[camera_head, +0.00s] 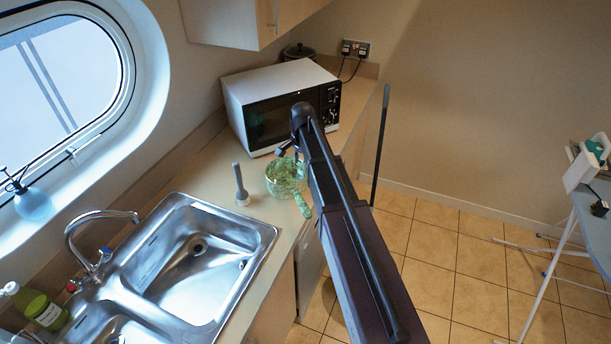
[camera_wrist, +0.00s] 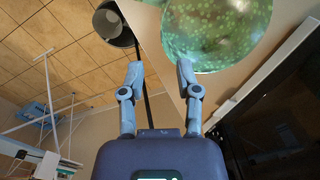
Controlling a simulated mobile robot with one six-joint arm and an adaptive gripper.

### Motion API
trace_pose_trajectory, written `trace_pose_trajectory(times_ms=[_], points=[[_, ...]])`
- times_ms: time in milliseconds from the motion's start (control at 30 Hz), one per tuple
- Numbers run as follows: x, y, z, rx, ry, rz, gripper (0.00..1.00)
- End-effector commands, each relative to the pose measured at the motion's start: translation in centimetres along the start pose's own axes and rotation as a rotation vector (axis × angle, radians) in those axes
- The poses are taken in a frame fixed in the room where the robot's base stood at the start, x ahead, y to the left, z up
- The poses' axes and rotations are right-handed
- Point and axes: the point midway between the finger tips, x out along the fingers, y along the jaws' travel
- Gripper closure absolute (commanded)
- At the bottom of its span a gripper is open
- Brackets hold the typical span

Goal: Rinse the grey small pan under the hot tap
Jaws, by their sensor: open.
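A small green speckled pan (camera_head: 284,174) with a green handle sits on the counter, right of the sink; no plainly grey pan shows. In the wrist view a green speckled round surface (camera_wrist: 215,35) fills the upper right, close beyond my fingertips. My gripper (camera_wrist: 160,68) is open, its two fingers apart with nothing between them. In the head view my gripper is near the pan, partly hidden by my arm. The curved chrome tap (camera_head: 100,216) stands at the sink's left, with a red-marked knob (camera_head: 73,286) and a blue-marked knob (camera_head: 105,252).
The steel sink (camera_head: 222,305) has an empty main basin. A grey upright utensil (camera_head: 240,186) stands between sink and pan. A microwave (camera_head: 280,100) is behind the pan. A green bottle (camera_head: 38,308) is left of the sink. The tiled floor at right is mostly clear.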

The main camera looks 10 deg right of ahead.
Motion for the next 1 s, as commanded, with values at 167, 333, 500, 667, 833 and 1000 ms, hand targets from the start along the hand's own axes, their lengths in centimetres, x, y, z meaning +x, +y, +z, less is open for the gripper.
trace_pose_trajectory(times_ms=[167, 333, 500, 667, 833, 1000], points=[[-0.1, 2.3, 1.8, -0.085, 0.000, 0.005, 0.57], [-0.3, 6.5, 5.2, -0.270, -0.001, 0.015, 0.57], [-0.5, 11.9, 9.3, -0.520, -0.004, 0.027, 0.57], [-0.7, 16.4, 12.7, -0.745, -0.010, 0.038, 0.57], [-0.8, 19.3, 14.8, -0.905, -0.016, 0.046, 0.57], [-0.9, 20.2, 15.3, -0.965, -0.018, 0.049, 0.57]])
